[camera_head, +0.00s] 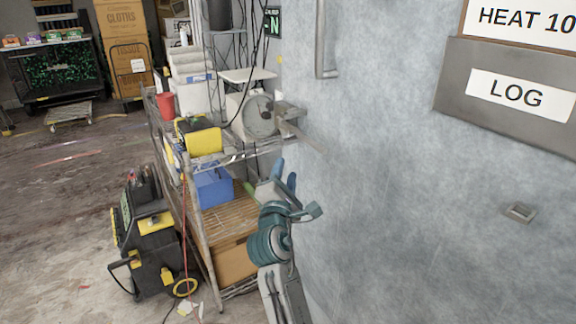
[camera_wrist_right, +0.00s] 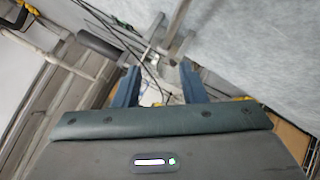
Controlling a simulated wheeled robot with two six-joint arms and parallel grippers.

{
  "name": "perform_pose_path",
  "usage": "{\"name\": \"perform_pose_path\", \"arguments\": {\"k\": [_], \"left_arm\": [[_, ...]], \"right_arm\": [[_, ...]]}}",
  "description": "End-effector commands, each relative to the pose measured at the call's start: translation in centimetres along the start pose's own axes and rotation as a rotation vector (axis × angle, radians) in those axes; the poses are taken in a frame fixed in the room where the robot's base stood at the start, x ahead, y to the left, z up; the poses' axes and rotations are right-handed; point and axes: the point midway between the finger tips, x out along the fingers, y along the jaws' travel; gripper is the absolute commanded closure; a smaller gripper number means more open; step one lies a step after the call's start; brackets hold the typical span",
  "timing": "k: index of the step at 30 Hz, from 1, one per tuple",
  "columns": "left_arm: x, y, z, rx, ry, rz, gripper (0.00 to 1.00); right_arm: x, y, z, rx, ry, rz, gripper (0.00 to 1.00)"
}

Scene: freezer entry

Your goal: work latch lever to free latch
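A grey metal latch fitting (camera_head: 289,111) sticks out at the left edge of the pale grey freezer wall in the head view, with a thin bar slanting down to the right. In the right wrist view a metal bracket (camera_wrist_right: 172,46) with a dark round-ended lever (camera_wrist_right: 103,47) lies beyond my fingers; it looks like the same latch. My right gripper (camera_head: 284,172) is open and empty, below the fitting in the head view. In the wrist view its two blue fingers (camera_wrist_right: 158,80) stand apart, with no visible contact. My left gripper is not in view.
A wire shelf rack (camera_head: 205,250) stands close left of my right arm, holding a dial scale (camera_head: 258,117), a blue bin (camera_head: 212,188) and a yellow item (camera_head: 204,141). A vertical handle (camera_head: 321,45) is on the wall. A black-and-yellow cart (camera_head: 152,235) stands left of the rack.

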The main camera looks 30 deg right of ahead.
Motion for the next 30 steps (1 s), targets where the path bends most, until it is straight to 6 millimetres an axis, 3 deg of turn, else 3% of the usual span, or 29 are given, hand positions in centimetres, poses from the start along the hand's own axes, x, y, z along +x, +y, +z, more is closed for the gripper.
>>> {"name": "perform_pose_path", "arguments": {"k": [6,22,26,30], "left_arm": [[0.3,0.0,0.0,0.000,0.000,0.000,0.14],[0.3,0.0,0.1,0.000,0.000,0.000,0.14],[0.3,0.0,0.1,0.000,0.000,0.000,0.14],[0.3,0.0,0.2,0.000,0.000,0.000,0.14]], "right_arm": [[-1.4,0.0,0.1,-0.001,-0.001,0.000,0.62],[-1.4,-0.3,-0.3,0.002,0.008,-0.003,0.62],[-1.4,-2.9,-3.7,0.040,0.084,-0.031,0.62],[-2.5,-9.2,-10.6,0.142,0.239,-0.118,0.62]]}}
